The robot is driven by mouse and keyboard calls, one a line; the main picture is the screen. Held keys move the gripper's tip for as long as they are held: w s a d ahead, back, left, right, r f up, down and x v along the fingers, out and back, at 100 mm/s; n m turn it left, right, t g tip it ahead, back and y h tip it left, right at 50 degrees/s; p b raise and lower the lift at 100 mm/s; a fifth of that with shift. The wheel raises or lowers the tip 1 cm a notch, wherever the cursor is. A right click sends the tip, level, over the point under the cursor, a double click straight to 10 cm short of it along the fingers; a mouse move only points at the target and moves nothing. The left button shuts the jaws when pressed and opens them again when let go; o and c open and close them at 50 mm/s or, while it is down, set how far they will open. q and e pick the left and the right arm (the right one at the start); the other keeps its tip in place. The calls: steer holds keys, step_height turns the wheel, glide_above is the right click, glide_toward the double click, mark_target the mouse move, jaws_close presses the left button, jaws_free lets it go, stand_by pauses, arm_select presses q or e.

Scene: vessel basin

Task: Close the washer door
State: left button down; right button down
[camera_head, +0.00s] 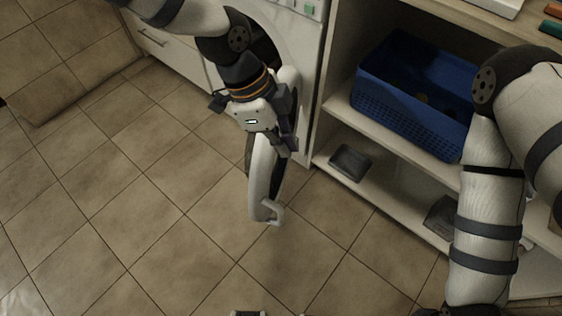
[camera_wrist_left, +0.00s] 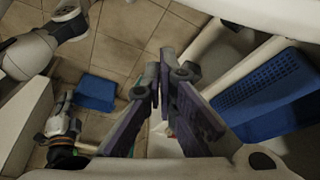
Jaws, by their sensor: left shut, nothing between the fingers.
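The washer (camera_head: 312,95) is a white front at the top middle of the head view. Its round door (camera_head: 262,180) stands open, seen nearly edge-on, swung out over the floor. A small light handle (camera_head: 273,212) is on its free edge. My left gripper (camera_head: 288,145) is shut and empty, beside the upper part of the door; I cannot tell whether it touches. Its fingers also show in the left wrist view (camera_wrist_left: 165,88). My right gripper (camera_wrist_left: 68,104) shows small at the left of the wrist view, its fingers unclear. The washer opening is partly hidden by my left arm.
A shelf unit (camera_head: 390,190) stands right of the washer, holding a blue basket (camera_head: 415,90) and a dark tray (camera_head: 350,162). A white drawer cabinet (camera_head: 170,45) is to the left. A blue object (camera_wrist_left: 95,92) lies on the floor. The tiled floor at left is clear.

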arm_select(q)
steer(key=w+x, duration=0.1)
steer(key=x, duration=0.8)
steer(key=a, duration=0.3)
steer(key=shift+w+a+r+m, duration=0.1)
steer(key=shift+a+r+m, duration=0.05)
steer(key=shift+a+m, duration=0.25)
